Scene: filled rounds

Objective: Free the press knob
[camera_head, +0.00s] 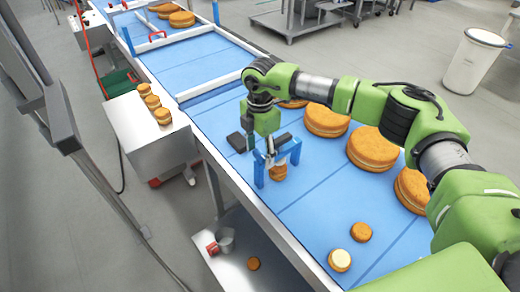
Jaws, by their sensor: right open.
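My right arm reaches in from the right, and its right gripper (277,160) points down over the blue conveyor belt (310,205). Its blue fingers are apart. A small filled round (279,173) is between or just behind the fingers; I cannot tell whether they touch it. Dark blocks show beside the gripper, and I cannot tell whether they belong to it. No press knob can be made out for certain. A red handle (157,35) stands on a white crossbar farther up the belt. My left gripper is not in view.
Large filled rounds (373,149) lie along the belt's right side, under my arm. Two small pieces (340,260) lie near the front. A side table (135,127) holds three small rounds. A lower shelf (235,270) holds a metal cup and a small round.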

